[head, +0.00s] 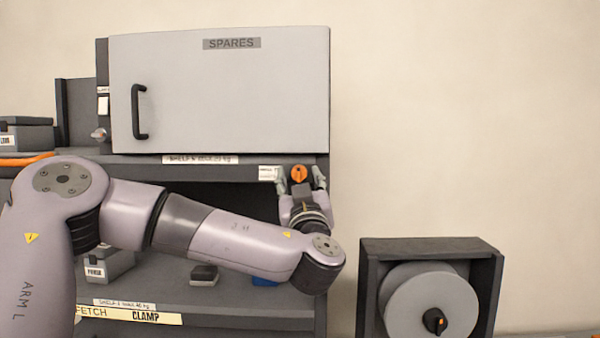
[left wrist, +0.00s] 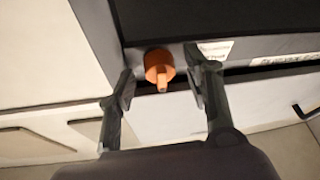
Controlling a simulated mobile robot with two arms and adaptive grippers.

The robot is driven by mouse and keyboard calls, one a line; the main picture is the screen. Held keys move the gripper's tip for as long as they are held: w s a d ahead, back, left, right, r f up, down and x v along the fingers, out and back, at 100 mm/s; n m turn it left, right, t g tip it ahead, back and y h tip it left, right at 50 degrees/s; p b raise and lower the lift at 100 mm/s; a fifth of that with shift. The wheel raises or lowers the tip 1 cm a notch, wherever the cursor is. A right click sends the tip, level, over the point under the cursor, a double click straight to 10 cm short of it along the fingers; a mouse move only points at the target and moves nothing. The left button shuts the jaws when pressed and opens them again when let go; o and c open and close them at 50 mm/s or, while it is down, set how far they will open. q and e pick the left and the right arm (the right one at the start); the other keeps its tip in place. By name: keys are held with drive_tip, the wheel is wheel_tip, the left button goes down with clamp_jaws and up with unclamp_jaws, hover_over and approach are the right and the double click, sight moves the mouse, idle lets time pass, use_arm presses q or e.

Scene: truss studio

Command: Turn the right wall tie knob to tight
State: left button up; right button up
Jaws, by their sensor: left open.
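An orange and dark knob (head: 299,174) sits at the right end of the shelf's front edge, beside a small white label (head: 268,173) whose text is too small to read. My left gripper (head: 299,182) is at this knob, one fingertip on either side of it. In the left wrist view the orange knob (left wrist: 157,64) shows between the two open fingers (left wrist: 163,85), with its narrow grip pointing towards the gripper. Gaps show on both sides, so the fingers look apart from it. My right gripper is not in view.
A grey cabinet (head: 220,95) marked SPARES, with a black handle (head: 138,112), stands above the shelf. Another small knob (head: 99,135) is at its left. The wall at right is bare.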

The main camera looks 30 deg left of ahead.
use_arm(q)
drive_tip(key=shift+c, duration=0.4)
clamp_jaws()
